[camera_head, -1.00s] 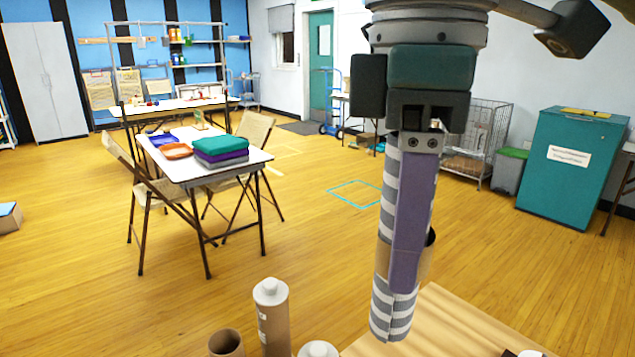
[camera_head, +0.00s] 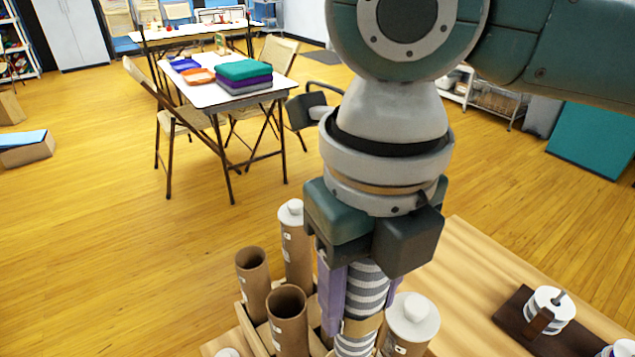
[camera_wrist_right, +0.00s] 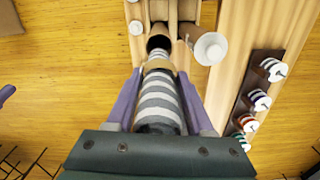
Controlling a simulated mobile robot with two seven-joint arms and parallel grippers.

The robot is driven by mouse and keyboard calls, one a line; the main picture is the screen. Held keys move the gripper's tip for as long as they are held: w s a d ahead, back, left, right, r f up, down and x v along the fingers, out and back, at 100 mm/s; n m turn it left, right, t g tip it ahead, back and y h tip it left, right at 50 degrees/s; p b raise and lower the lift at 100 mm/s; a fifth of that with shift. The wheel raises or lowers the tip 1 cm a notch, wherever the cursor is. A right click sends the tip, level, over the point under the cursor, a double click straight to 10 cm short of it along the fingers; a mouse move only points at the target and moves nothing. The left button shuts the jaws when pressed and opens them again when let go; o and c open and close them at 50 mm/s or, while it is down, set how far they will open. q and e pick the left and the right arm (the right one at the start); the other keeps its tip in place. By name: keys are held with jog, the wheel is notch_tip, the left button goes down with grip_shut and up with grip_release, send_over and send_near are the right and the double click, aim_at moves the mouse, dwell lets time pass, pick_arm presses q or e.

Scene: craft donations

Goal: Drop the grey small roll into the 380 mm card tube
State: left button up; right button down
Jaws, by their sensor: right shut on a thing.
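The grey small roll (camera_head: 367,285) is grey-and-white striped with a tan band. It hangs about upright between the purple fingers of my right gripper (camera_head: 360,308), which is shut on it. The wrist view shows the roll (camera_wrist_right: 158,105) reaching toward a dark, open card tube mouth (camera_wrist_right: 158,42); I cannot tell whether its end is inside. In the head view, two open card tubes, one behind (camera_head: 252,275) and one in front (camera_head: 287,320), stand left of the roll. No length label is readable, and the roll's lower end is hidden. My left gripper is not in view.
Capped tubes stand close by, one behind (camera_head: 295,240) and one right of the roll (camera_head: 408,325). The tubes stand in a wooden crate (camera_head: 250,335) on the wooden table (camera_head: 470,275). A dark rack (camera_head: 515,310) with small reels lies to the right.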

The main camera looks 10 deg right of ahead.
jog(key=shift+a+f+n, duration=0.1)
jog(key=shift+f+n, duration=0.15)
jog(key=shift+n, duration=0.15)
notch_tip(320, 180, down, 4)
jog(key=b, duration=0.5)
jog(key=shift+f, duration=0.2)
jog(key=shift+f+b, duration=0.9)
jog(key=shift+f, duration=0.8)
jog(key=shift+c, duration=1)
grip_release()
notch_tip(320, 180, up, 10)
jog(key=shift+p, duration=0.45)
